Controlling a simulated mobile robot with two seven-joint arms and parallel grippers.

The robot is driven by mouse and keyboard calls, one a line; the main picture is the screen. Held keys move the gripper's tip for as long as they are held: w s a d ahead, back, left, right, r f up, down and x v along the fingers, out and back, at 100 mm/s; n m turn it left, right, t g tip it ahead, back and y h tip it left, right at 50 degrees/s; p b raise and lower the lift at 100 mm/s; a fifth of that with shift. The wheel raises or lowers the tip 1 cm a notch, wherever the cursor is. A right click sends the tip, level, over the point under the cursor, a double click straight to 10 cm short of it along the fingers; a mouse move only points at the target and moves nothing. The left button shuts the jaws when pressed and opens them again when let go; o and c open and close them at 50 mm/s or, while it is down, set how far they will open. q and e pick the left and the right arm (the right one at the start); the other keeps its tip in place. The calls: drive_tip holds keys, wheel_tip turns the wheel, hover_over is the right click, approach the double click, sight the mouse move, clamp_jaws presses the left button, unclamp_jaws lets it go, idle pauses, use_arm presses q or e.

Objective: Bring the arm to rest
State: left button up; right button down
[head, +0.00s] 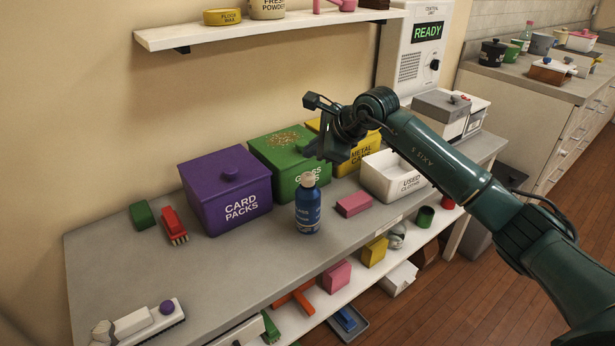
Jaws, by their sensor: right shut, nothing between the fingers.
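My right arm, dark green, comes in from the lower right. My right gripper (320,152) is above the grey table (255,266), in front of the green bin and the yellow metal bin. It is shut with nothing in it, and it touches nothing that I can make out. A blue bottle (308,206) stands upright on the table below it. My left gripper is not in view.
A purple CARD PACKS bin (236,205), a green bin (272,155), a yellow bin (368,149) and a white USED box (378,186) stand along the table. A shelf (270,28) is above. A pink block (354,204) lies near the bottle.

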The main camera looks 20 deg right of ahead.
drive_tip(key=s+a+f+m+y+p, duration=0.2)
drive_tip(key=s+a+m+y+p, duration=0.2)
drive_tip(key=s+a+m+y, duration=1)
use_arm(q)
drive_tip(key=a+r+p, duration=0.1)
drive_tip(key=p, duration=0.1)
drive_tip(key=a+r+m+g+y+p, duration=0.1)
drive_tip(key=p, duration=0.2)
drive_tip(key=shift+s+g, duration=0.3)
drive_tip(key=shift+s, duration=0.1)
use_arm(e)
drive_tip(key=s+d+f+m+t+h, duration=0.1)
drive_tip(key=s+d+f+m+h, duration=0.2)
drive_tip(key=m, duration=0.8)
drive_tip(key=s+d+f+m+t+h, duration=0.1)
drive_tip(key=s+d+f+m+h, duration=0.1)
drive_tip(key=s+f+m+h, duration=0.5)
drive_tip(key=s+d+f+m+h, duration=0.3)
drive_tip(key=s+f+m+h, duration=0.2)
drive_tip(key=s+m, duration=0.5)
drive_tip(key=f+m, duration=0.1)
drive_tip(key=m, duration=0.5)
drive_tip(key=shift+d+f+t, duration=0.35)
drive_tip(key=shift+t, duration=0.05)
